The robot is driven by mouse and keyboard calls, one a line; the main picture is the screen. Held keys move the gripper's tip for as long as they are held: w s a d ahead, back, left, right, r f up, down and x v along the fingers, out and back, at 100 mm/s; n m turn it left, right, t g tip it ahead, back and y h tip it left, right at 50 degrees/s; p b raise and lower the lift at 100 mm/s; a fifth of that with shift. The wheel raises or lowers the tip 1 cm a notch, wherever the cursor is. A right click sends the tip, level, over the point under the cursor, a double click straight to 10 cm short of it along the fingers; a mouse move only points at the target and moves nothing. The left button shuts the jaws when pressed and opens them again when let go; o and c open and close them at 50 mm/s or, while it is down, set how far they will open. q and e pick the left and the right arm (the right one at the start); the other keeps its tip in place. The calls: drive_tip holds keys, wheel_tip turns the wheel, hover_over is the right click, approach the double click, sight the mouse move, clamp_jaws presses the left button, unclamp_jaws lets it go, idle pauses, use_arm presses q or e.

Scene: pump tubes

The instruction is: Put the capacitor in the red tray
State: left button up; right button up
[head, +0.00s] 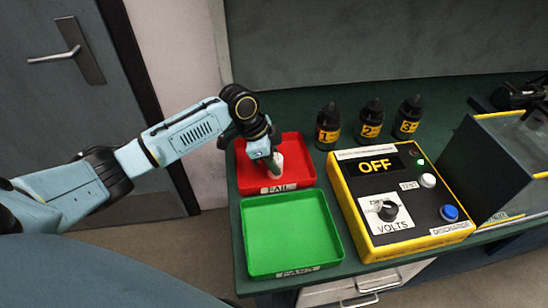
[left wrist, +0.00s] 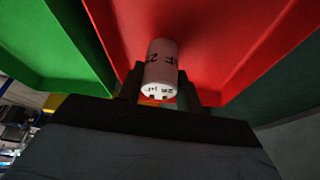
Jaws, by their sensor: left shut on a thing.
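The capacitor is a pale cylinder with dark markings. In the head view the capacitor (head: 278,163) is at the red tray, partly hidden by my gripper. In the left wrist view the capacitor (left wrist: 161,67) stands out between the two dark fingers. My left gripper (head: 272,165) is over the red tray (head: 305,155), shut on the capacitor; it also shows in the left wrist view (left wrist: 158,85). The red tray, labelled FAIL, fills much of the left wrist view (left wrist: 225,40). I cannot tell whether the capacitor touches the tray floor. My right gripper is not in view.
An empty green tray (head: 290,235) lies in front of the red one. A yellow tester (head: 400,200) reading OFF stands to the right. Three numbered black bottles, such as bottle 1 (head: 327,127), stand behind. A dark open box (head: 495,160) is at the far right.

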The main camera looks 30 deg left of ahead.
use_arm(q)
drive_tip(key=o, duration=1.1)
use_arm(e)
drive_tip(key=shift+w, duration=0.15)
use_arm(q)
drive_tip(key=shift+a+r, duration=0.1)
drive_tip(key=shift+r, duration=0.1)
drive_tip(key=p+v, duration=0.2)
drive_tip(key=v, duration=1.1)
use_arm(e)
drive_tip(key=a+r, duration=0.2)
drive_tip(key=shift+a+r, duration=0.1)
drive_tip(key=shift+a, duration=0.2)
use_arm(q)
drive_tip(key=shift+s, duration=0.1)
